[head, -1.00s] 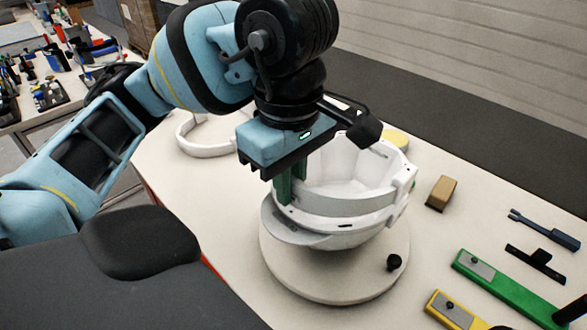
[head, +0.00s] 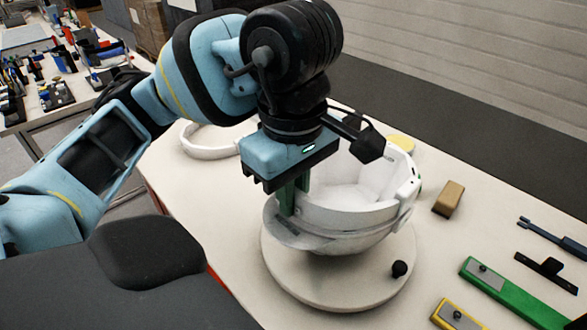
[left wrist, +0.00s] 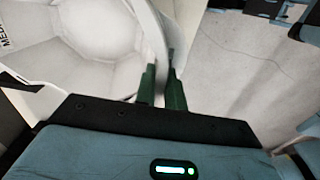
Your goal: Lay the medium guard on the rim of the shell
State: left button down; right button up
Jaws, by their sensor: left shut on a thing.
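The white shell (head: 345,242) sits bowl-like, opening up, on a round white stand (head: 320,290). A white band, seemingly the medium guard (head: 345,217), lies around the shell's upper edge; a label starting "MED" shows at the top left of the left wrist view. My left gripper (head: 293,197) points down at the shell's near-left side, its green fingers shut on the band's edge. In the left wrist view the fingers (left wrist: 162,92) stand on either side of a curved white wall. Whether the band touches the rim all round cannot be told. My right gripper is out of view.
Another white ring (head: 212,152) lies on the table behind left. A tan block (head: 448,198), a green bar (head: 505,290), a yellow bar (head: 455,316) and dark tools lie right. A black knob (head: 400,268) stands on the stand's edge.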

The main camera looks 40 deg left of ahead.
pick_arm(q)
jog(key=shift+f, duration=0.3)
jog(key=c, duration=1.4)
grip_release()
notch_tip(320, 180, up, 7)
jog(key=shift+p, duration=0.7)
jog(key=shift+r, duration=0.4)
